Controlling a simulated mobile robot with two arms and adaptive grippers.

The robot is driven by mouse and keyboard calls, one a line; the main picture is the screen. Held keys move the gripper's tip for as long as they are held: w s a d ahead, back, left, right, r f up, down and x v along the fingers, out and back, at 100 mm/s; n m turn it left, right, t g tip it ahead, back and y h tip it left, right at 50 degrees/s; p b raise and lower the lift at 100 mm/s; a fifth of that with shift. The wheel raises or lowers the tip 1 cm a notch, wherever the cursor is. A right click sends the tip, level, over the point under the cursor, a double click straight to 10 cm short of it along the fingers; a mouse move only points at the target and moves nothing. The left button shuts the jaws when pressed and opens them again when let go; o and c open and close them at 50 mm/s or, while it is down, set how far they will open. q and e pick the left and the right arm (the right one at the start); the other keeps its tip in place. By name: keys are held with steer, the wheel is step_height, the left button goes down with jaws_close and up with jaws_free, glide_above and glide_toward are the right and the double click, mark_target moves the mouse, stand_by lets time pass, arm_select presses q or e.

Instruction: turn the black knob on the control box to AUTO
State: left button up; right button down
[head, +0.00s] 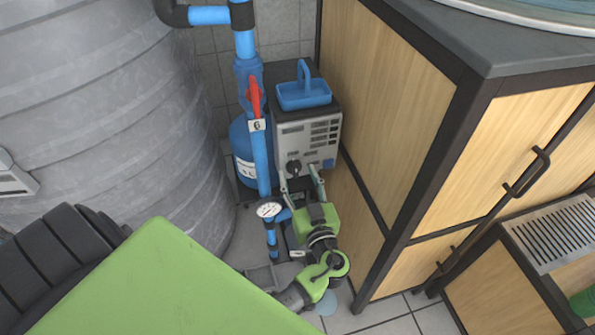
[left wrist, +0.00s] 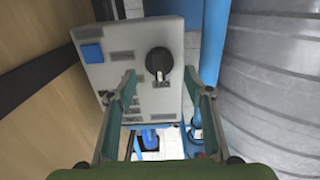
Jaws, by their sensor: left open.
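The grey control box (head: 307,143) stands between the blue pipe and the wooden cabinet. Its black knob (head: 294,168) is low on the front face. In the left wrist view the round knob (left wrist: 159,62) has a light mark towards the bottom of the picture. The labels around it are too small to read. My left gripper (head: 300,176) is open and empty in front of the box. In the left wrist view its fingertips (left wrist: 159,84) point at the panel, one each side of the knob and slightly below it in the picture. I cannot tell whether they touch it. My right gripper is not in view.
A blue basket (head: 304,94) sits on the box. A blue pipe (head: 261,165) with a red valve handle (head: 254,96) and a gauge (head: 269,210) run close on the left. The wooden cabinet (head: 385,90) is close on the right. A large grey tank (head: 100,110) fills the left.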

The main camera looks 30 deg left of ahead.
arm_select(q)
steer(key=shift+x, duration=0.9)
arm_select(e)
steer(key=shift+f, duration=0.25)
arm_select(q)
steer(key=c, duration=1.1)
steer(key=m+b, duration=0.1)
steer(key=m, duration=0.1)
steer(key=m+b, duration=0.1)
steer(key=m, duration=0.2)
steer(key=shift+w+d+f, duration=0.1)
steer(key=shift+w+d, duration=0.05)
steer(key=shift+d, duration=0.1)
steer(key=m, duration=0.2)
steer(key=shift+w+m+b, duration=0.1)
steer(key=shift+m+b, duration=0.2)
steer(key=shift+b, duration=0.05)
steer(key=shift+d+f+m, duration=0.1)
steer(key=shift+m, duration=1)
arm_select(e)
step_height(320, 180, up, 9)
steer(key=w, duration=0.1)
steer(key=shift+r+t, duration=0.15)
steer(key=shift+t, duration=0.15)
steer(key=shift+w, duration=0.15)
